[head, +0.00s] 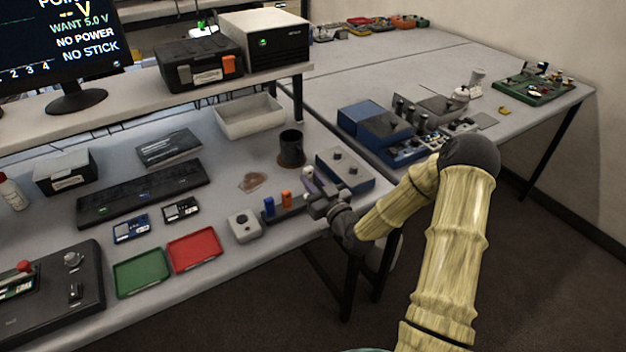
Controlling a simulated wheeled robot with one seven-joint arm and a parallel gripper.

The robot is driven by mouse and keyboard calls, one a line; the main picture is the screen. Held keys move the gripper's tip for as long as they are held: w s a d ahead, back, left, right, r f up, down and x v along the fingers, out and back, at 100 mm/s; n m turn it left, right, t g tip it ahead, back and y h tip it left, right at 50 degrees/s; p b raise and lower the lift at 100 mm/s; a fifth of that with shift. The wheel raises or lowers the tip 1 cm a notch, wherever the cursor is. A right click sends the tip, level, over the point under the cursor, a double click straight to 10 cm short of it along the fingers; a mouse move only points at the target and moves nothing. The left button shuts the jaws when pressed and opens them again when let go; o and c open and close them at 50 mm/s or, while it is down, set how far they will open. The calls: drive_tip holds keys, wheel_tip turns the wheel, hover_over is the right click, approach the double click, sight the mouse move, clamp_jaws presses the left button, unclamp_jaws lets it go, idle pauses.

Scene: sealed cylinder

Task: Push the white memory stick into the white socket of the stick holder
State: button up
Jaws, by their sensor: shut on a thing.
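The stick holder (278,217) is a dark bar near the right front edge of the workbench. A blue stick (269,206) and an orange stick (286,199) stand upright in it. My gripper (314,201) is at the holder's right end, shut on a small pale thing (308,173) that looks like the white memory stick. Only its top shows above the fingers. The white socket is hidden behind my gripper, so I cannot tell whether the stick is in it or above it. The monitor (60,35) reads "NO POWER" and "NO STICK".
A grey-blue box with knobs (345,173) stands close behind my gripper. A grey button box (243,226) is left of the holder. A dark mug (291,148), a red tray (194,252) and a green tray (142,272) are also on the bench.

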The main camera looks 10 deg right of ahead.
drive_tip(key=shift+f+b, duration=1.05)
drive_tip(key=shift+f, duration=1)
drive_tip(key=shift+b, duration=0.6)
idle(0.6)
drive_tip(key=shift+f+b, duration=0.65)
idle(0.4)
drive_tip(key=o, duration=1)
drive_tip(key=shift+p+v, duration=1.65)
drive_tip(key=shift+v, duration=7.1)
